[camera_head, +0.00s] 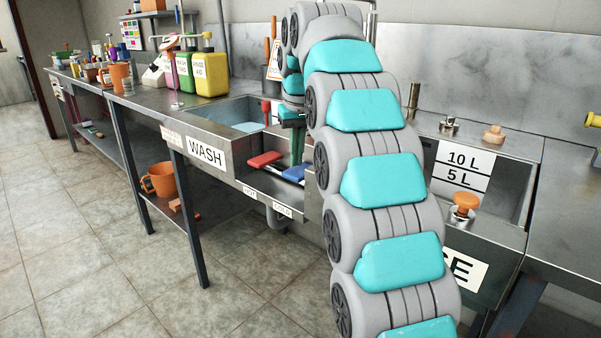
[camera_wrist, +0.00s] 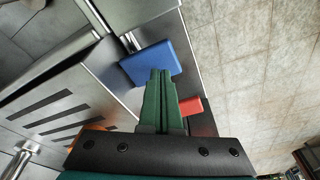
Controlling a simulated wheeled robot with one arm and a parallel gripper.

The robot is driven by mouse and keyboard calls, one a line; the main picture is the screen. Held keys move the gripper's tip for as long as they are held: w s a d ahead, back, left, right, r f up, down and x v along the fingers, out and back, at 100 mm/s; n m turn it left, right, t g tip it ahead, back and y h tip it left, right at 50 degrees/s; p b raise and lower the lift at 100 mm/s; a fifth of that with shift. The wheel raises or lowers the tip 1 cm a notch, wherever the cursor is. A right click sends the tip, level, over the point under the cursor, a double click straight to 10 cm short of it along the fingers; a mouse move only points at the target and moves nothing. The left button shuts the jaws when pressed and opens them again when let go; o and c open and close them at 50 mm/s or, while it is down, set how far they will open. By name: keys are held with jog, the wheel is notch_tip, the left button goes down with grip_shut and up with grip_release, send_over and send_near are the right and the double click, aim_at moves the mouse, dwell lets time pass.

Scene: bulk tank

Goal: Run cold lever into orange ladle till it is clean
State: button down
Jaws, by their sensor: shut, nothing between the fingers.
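The blue lever (camera_head: 297,173) sticks out at the front of the sink, above a label that appears to read COLD (camera_head: 283,211). The red lever (camera_head: 265,159) is to its left. My gripper (camera_head: 297,160) is shut and empty, its green fingers pointing down close to the blue lever. In the wrist view the fingertips (camera_wrist: 160,72) overlap the near edge of the blue lever (camera_wrist: 148,62); I cannot tell if they touch it. The red lever (camera_wrist: 190,106) shows beside the fingers. I cannot make out an orange ladle for certain; my arm hides part of the sink.
The wash basin (camera_head: 243,127) holds bluish water. Yellow (camera_head: 211,73) and green bottles stand on the left counter near an orange mug (camera_head: 118,78). An orange jug (camera_head: 160,180) sits on the shelf below. An orange knob (camera_head: 466,203) is at the right basin. The tiled floor in front is clear.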

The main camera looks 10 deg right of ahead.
aim_at(301, 172)
jog(key=shift+f, duration=0.15)
jog(key=shift+f+b, duration=0.7)
jog(key=shift+f, duration=0.65)
dwell(6.5)
